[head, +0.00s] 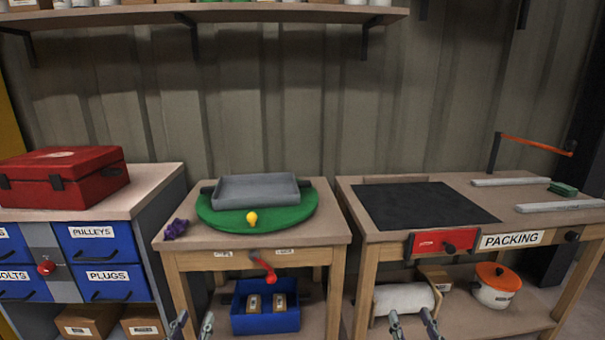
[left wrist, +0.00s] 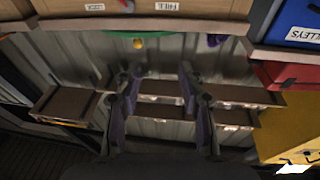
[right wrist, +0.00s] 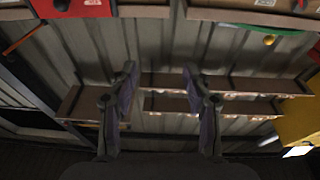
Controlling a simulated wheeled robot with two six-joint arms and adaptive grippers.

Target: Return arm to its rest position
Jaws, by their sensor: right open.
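My left gripper (head: 191,327) shows at the bottom edge of the head view, in front of the middle table. Its two fingers stand apart with nothing between them, and they also show in the left wrist view (left wrist: 157,88). My right gripper (head: 413,325) shows at the bottom edge, in front of the packing bench. Its fingers are apart and empty in the right wrist view (right wrist: 158,85). Neither gripper touches anything. Most of both arms is out of the head view.
The middle table (head: 170,238) carries a green turntable (head: 210,218) with a grey tray (head: 257,205) and a yellow knob (head: 252,218). A purple object (head: 176,229) lies at its left. A red toolbox (head: 60,180) stands on the left cabinet. The packing bench (head: 375,236) has a black mat (head: 425,205).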

